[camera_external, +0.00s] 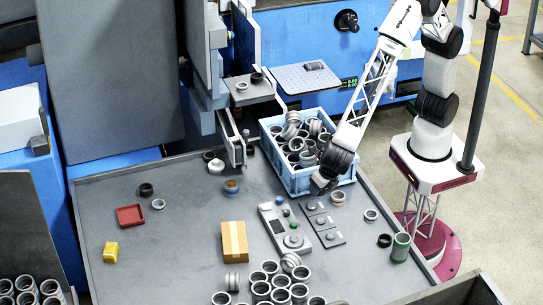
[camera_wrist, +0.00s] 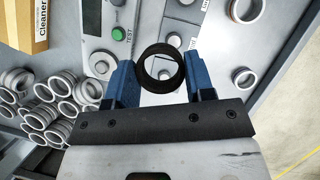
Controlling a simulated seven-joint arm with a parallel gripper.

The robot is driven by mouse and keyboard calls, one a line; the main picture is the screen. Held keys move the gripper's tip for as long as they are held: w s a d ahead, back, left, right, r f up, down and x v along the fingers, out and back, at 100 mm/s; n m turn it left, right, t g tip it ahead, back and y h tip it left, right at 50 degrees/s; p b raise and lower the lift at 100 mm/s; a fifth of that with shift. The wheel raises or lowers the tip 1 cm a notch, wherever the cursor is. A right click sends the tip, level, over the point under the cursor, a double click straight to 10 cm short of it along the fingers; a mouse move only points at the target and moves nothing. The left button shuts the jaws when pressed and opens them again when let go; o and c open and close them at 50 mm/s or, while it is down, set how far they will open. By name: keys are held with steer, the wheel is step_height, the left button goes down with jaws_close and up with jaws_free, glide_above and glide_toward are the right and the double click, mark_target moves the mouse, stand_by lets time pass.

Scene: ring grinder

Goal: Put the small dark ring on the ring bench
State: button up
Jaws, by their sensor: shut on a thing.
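A small dark ring (camera_wrist: 160,51) sits between the two blue fingers of my gripper (camera_wrist: 159,68) in the wrist view. The fingers are shut on its outer sides, and its opening faces the camera. In the external view my gripper (camera_external: 322,183) hangs above the right part of the grey table (camera_external: 180,245), beside the blue crate's front corner; the held ring is too small to make out there.
A blue crate (camera_external: 283,172) full of rings stands behind my gripper. A control panel (camera_external: 284,229) with knobs and a green button lies below it. A cardboard box (camera_external: 235,241), a ring pile and a green cylinder (camera_external: 400,247) are nearby.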

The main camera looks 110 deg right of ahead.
steer(key=s+a+f, duration=0.2)
steer(key=a+f, duration=0.1)
steer(key=a, duration=0.3)
steer(key=s+a+f, duration=0.3)
steer(key=a+f, duration=0.1)
steer(key=a, duration=0.3)
steer(key=s+a+f, duration=0.2)
steer(key=a+f, duration=0.2)
steer(key=a, duration=0.3)
steer(key=shift+s+a, duration=0.2)
steer(key=shift+s, duration=0.15)
steer(key=shift+w, duration=0.1)
glide_above(335, 286)
steer(key=a, duration=0.1)
steer(key=shift+s+f, duration=0.25)
steer(key=shift+f, duration=0.45)
steer(key=shift+f, duration=0.1)
steer(key=shift+f, duration=1.65)
steer(key=shift+f, duration=0.15)
